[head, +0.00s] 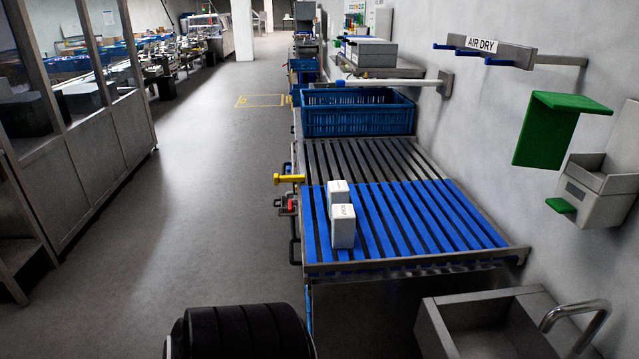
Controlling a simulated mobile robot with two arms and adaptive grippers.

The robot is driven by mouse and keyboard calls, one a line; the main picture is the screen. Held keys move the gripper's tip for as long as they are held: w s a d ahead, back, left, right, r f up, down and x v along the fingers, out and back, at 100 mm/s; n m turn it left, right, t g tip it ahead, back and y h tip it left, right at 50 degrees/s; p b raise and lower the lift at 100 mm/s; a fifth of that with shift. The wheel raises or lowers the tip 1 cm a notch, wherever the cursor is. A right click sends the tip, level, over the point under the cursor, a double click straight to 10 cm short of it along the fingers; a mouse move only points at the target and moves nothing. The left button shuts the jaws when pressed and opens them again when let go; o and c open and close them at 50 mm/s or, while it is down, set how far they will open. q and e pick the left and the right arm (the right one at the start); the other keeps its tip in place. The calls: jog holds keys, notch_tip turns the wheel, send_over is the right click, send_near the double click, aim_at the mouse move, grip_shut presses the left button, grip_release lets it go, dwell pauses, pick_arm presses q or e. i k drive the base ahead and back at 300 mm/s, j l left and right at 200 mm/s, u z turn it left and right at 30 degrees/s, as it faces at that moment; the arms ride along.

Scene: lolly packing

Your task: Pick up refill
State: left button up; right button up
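Two white boxes stand upright on the blue slatted part of a conveyor table. The nearer white box (343,227) has dark lettering on its top. The farther white box (337,190) is just behind it, partly hidden by it. Both are near the left edge of the slats. I cannot tell from the lettering which one is the refill. Neither of my grippers shows in the head view.
The blue slats (430,215) are clear to the right of the boxes. A blue crate (358,112) stands behind them. A yellow handle (289,179) sticks out at the left edge. A steel sink (480,325) is at the front right. Open floor (200,190) lies left.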

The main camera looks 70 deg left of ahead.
aim_at(342, 216)
jog(key=j+u, duration=0.1)
jog(key=u, duration=0.9)
jog(key=j+u, duration=0.15)
jog(key=u, duration=0.35)
jog(key=i+u, duration=0.1)
jog(key=u, duration=0.4)
jog(key=k+u, duration=0.15)
jog(key=u, duration=0.8)
